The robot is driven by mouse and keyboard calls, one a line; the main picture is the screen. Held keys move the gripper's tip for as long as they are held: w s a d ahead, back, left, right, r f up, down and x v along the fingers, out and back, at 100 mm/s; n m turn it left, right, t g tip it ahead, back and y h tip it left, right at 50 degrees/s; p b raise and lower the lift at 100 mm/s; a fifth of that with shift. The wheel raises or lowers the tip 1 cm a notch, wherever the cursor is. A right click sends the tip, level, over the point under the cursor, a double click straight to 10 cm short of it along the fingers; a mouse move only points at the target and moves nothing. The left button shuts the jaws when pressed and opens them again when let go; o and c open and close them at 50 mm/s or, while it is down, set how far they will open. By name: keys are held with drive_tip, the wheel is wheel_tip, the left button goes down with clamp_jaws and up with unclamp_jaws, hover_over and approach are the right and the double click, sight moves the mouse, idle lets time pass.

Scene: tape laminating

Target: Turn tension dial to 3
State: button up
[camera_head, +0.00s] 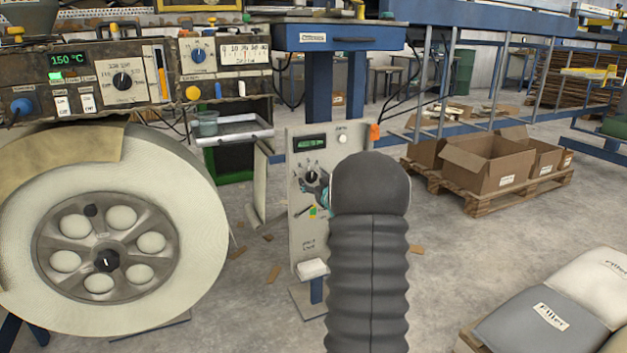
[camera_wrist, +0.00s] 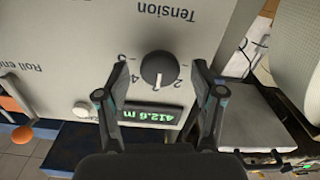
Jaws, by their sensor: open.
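The tension dial (camera_wrist: 159,70) is a round black knob on a pale panel (camera_wrist: 60,30), seen upside down in the wrist view under the word "Tension". A white pointer mark shows on its side toward the green display (camera_wrist: 150,115). The scale digits around it are small and partly covered, so I cannot tell which one the mark meets. My gripper (camera_wrist: 160,73) is open, with one finger on each side of the dial and gaps between them. In the head view the dial (camera_head: 313,176) shows on the upright panel (camera_head: 300,240), and my arm hides most of my gripper.
The panel also carries a white button (camera_head: 342,138) and an orange part (camera_head: 375,132). A large tape roll (camera_head: 190,240) stands at the left below a control box (camera_head: 100,100). Cardboard boxes (camera_head: 490,165) on a pallet and stacked sacks (camera_head: 540,320) are at the right.

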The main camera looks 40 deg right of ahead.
drive_tip(key=v, duration=1.1)
drive_tip(key=shift+d+f, duration=0.1)
